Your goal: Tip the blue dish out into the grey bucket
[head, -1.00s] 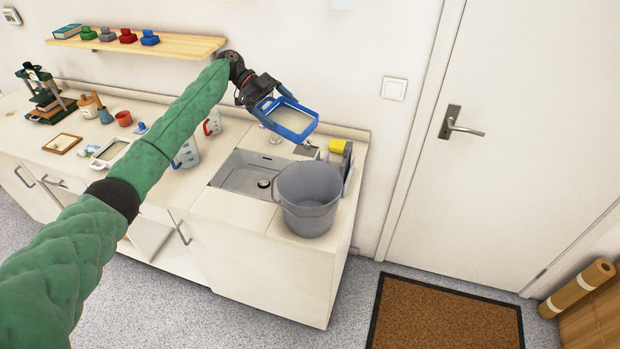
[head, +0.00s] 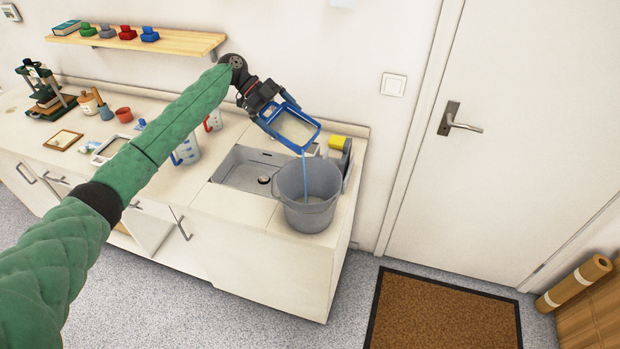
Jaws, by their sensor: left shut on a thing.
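My left gripper (head: 265,103) is shut on the near-left end of the blue dish (head: 312,127). It holds the dish in the air above the sink's back right, tilted down toward the bucket. Pale contents show inside the dish. A thin bluish stream runs from its lower corner down into the grey bucket (head: 309,213). The bucket stands upright on the counter's right end, beside the sink. Its bottom inside is partly hidden. My right gripper is out of view.
A sink (head: 241,172) lies left of the bucket. A yellow sponge (head: 336,142) is behind it. A shelf (head: 165,45) hangs above. A door is at right.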

